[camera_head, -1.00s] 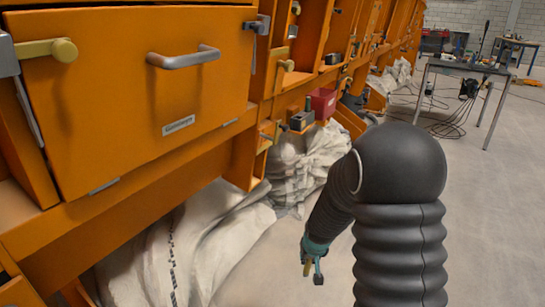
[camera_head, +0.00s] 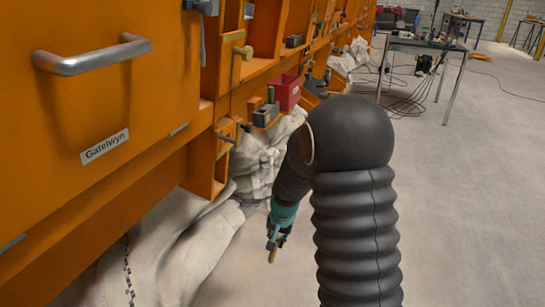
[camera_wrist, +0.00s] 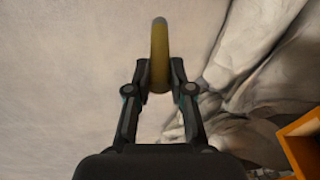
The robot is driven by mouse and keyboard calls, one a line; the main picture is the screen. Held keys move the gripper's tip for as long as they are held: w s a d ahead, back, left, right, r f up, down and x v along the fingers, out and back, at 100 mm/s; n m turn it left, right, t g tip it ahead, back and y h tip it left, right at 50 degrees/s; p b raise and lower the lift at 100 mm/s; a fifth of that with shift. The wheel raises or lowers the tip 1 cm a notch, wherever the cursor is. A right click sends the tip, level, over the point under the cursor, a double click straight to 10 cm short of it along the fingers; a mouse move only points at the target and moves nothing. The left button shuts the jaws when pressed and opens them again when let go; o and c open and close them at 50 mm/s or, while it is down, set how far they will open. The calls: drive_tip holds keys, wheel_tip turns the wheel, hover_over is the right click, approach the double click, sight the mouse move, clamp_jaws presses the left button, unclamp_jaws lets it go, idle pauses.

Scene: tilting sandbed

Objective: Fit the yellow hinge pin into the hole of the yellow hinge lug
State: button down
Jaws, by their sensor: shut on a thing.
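The yellow hinge pin (camera_wrist: 159,55) is held between the fingertips of my gripper (camera_wrist: 159,76). In the wrist view it points away from the palm, with its rounded end free. In the head view my gripper (camera_head: 274,240) hangs low over the floor, and the pin (camera_head: 272,256) shows below it, pointing down. A dull yellow fitting (camera_head: 240,62) is on the orange frame, above and left of my gripper and well apart from it. I cannot tell if it is the hinge lug, and no hole shows clearly.
The orange frame (camera_head: 150,190) fills the left side, with a grey handle (camera_head: 95,55) on its panel. Pale sacks (camera_head: 180,250) lie under it. A red box (camera_head: 286,92) and a grey block (camera_head: 266,114) sit on a ledge. Open floor (camera_head: 470,210) lies right.

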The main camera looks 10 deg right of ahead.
drive_tip(key=m, duration=0.1)
drive_tip(key=y, duration=0.1)
drive_tip(key=m, duration=0.1)
drive_tip(key=shift+a+r+m+g+y, duration=0.25)
drive_tip(key=shift+r+m+g+y, duration=0.05)
drive_tip(key=shift+r+y, duration=0.1)
drive_tip(key=w+d+r+m+t+y+b, duration=0.1)
drive_tip(key=w+r+m+t+y, duration=0.4)
drive_tip(key=r, duration=0.6)
drive_tip(key=w+d+r+m+t+y+b, duration=0.1)
drive_tip(key=w+r+m+t+y, duration=0.4)
drive_tip(key=r, duration=0.6)
drive_tip(key=shift+w+r+m, duration=0.2)
drive_tip(key=shift+w+m, duration=0.5)
drive_tip(key=shift+m, duration=0.5)
drive_tip(key=shift+s+b, duration=0.1)
drive_tip(key=shift+b, duration=0.4)
drive_tip(key=shift+w+a+r+b, duration=0.15)
drive_tip(key=shift+w+a+r, duration=0.1)
drive_tip(key=shift+w+a, duration=0.5)
drive_tip(key=shift+w+a+r+b, duration=0.2)
drive_tip(key=shift+w+a, duration=0.3)
drive_tip(key=shift+a, duration=0.45)
